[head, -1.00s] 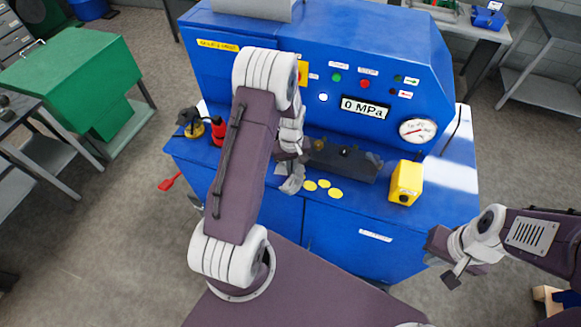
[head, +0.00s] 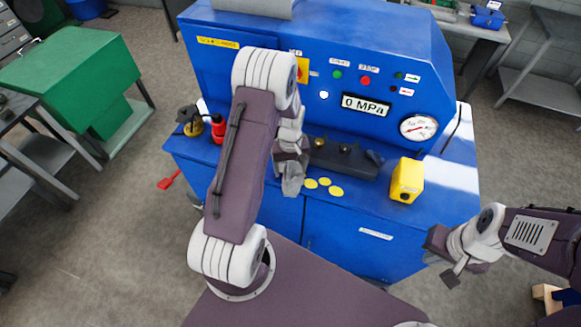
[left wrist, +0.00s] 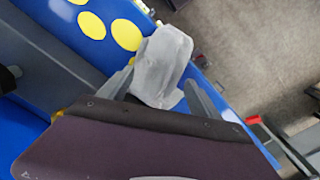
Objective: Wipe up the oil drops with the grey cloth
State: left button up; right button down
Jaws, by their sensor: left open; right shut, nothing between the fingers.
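Three flat yellow oil drops (head: 324,181) lie on the blue bench top by its front edge; they also show in the left wrist view (left wrist: 126,34). The crumpled grey cloth (head: 292,184) is just left of them at the edge. In the left wrist view the cloth (left wrist: 163,62) lies between the spread fingers of my left gripper (left wrist: 160,95), which is open. In the head view my left gripper (head: 291,166) is over the cloth, partly hidden by its own arm. My right gripper (head: 453,275) is shut and empty, low at the right, away from the bench top.
A dark block with knobs (head: 343,158) stands behind the drops. A yellow box (head: 406,181) stands to the right. A red bottle (head: 218,129) and a dark-and-yellow tool (head: 190,122) are at the left. The blue press panel (head: 365,70) rises behind.

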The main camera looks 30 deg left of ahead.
pick_arm(q)
jog(key=shift+f+b, duration=0.3)
jog(key=shift+f, duration=0.3)
jog(key=shift+r, duration=0.1)
grip_shut()
